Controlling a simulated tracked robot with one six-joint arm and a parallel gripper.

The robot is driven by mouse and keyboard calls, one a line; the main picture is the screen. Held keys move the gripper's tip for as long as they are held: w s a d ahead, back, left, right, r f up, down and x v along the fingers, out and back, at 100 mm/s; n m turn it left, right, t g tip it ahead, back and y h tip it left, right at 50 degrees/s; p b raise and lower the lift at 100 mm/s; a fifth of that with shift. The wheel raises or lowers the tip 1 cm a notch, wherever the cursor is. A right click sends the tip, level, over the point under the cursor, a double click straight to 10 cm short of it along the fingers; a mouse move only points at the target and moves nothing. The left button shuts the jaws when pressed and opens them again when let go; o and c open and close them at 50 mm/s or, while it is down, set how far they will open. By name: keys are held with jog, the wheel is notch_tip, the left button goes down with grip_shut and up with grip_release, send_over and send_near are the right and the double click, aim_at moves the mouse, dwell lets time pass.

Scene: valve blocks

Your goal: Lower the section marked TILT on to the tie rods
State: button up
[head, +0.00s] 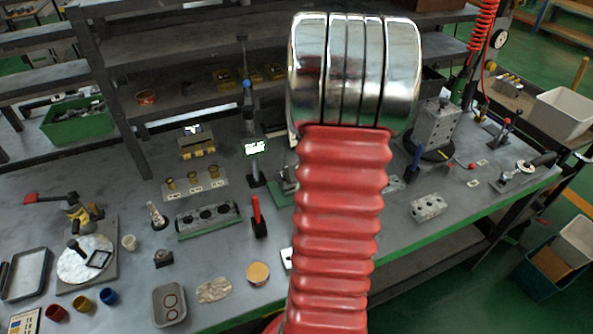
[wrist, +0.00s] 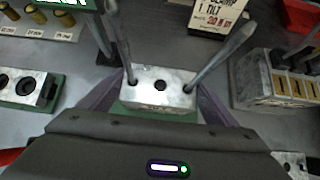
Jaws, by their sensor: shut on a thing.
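In the wrist view my gripper (wrist: 160,103) has its two purple fingers on either side of a grey metal block (wrist: 162,80), shut on it. The block has a dark middle hole and a hole near each end. Two steel tie rods (wrist: 225,52) run up out of its end holes and spread towards the top of the picture, so the block looks to be around them. A green base (wrist: 155,113) shows under the block; any gap is hard to judge. No marking on the block is readable. In the head view my arm hides the gripper and block.
A card reading TILT and 20.0 (wrist: 216,14) stands behind the rods. A slotted block (wrist: 287,85) is close on the right, a holed block (wrist: 24,88) on the left. In the head view a tall block stack (head: 437,124) and a loose block (head: 428,207) stand right of my arm.

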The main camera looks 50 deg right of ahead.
jog(key=shift+f, duration=0.65)
jog(key=o, duration=1.4)
jog(key=shift+f, duration=0.1)
jog(key=v, duration=1.3)
jog(key=shift+s+a+r, duration=0.2)
jog(key=shift+r, duration=0.1)
dwell(0.3)
